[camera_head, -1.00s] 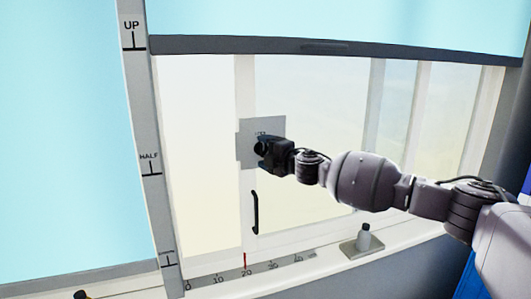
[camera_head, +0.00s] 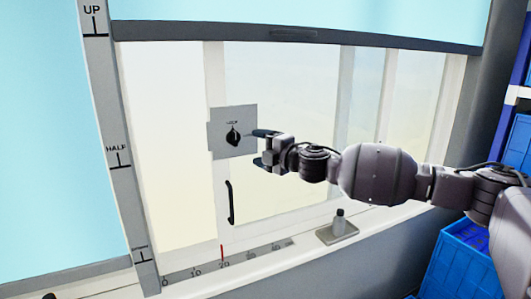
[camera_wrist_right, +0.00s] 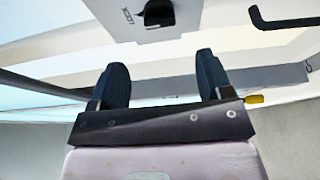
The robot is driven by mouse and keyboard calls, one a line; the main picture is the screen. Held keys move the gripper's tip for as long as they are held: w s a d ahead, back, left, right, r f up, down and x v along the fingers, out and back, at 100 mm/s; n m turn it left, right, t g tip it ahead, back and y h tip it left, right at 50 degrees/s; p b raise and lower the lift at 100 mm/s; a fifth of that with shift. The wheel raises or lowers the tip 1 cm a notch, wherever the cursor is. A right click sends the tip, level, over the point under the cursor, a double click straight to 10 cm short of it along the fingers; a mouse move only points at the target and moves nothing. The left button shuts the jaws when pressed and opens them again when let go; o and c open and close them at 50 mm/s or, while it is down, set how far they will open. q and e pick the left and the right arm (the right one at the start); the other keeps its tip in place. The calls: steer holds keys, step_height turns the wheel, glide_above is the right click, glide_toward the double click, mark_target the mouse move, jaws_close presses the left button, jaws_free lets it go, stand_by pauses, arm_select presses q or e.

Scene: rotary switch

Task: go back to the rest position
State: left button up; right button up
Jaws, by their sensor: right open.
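My right gripper (camera_head: 262,148) is open and empty, just to the right of a black rotary switch knob (camera_head: 233,136). The knob sits on a square grey plate (camera_head: 218,148) on the window frame. The fingers are apart from the knob. In the right wrist view the two dark fingers of my right gripper (camera_wrist_right: 163,82) are spread, with the knob (camera_wrist_right: 158,13) and its plate (camera_wrist_right: 130,25) beyond them at the top. My left gripper is not in view.
A black handle (camera_head: 230,203) is below the plate. A ruler scale (camera_head: 225,262) with a red mark runs along the sill. A small grey block with a dark knob (camera_head: 338,230) stands on the sill. Blue crates (camera_head: 465,265) are at the right. A post marked UP and HALF (camera_head: 108,120) is at the left.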

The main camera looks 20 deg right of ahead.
steer(key=shift+v, duration=0.85)
steer(key=s+a+m+y, duration=0.1)
steer(key=s+a+m, duration=0.1)
steer(key=a, duration=0.4)
steer(key=s+a+f+m, duration=0.1)
steer(key=s+f+m, duration=0.2)
steer(key=f, duration=0.5)
steer(key=s+a+f+m, duration=0.1)
steer(key=s+f+m, duration=0.3)
steer(key=f, duration=0.4)
steer(key=s+d+f+m+g+h, duration=0.1)
steer(key=s+d+f+m+h, duration=0.1)
steer(key=s+f, duration=0.7)
steer(key=s+d+f+m+g+h, duration=0.2)
steer(key=s+f+m, duration=0.4)
steer(key=s+f, duration=0.4)
steer(key=s+d+f+m+g+h+b, duration=0.1)
steer(key=s+d+f+m+h, duration=0.2)
steer(key=s+f, duration=0.7)
steer(key=shift+s+d+f+m+g+h, duration=0.2)
steer(key=shift+d+f+m+g+h, duration=0.2)
steer(key=shift+m+h, duration=0.5)
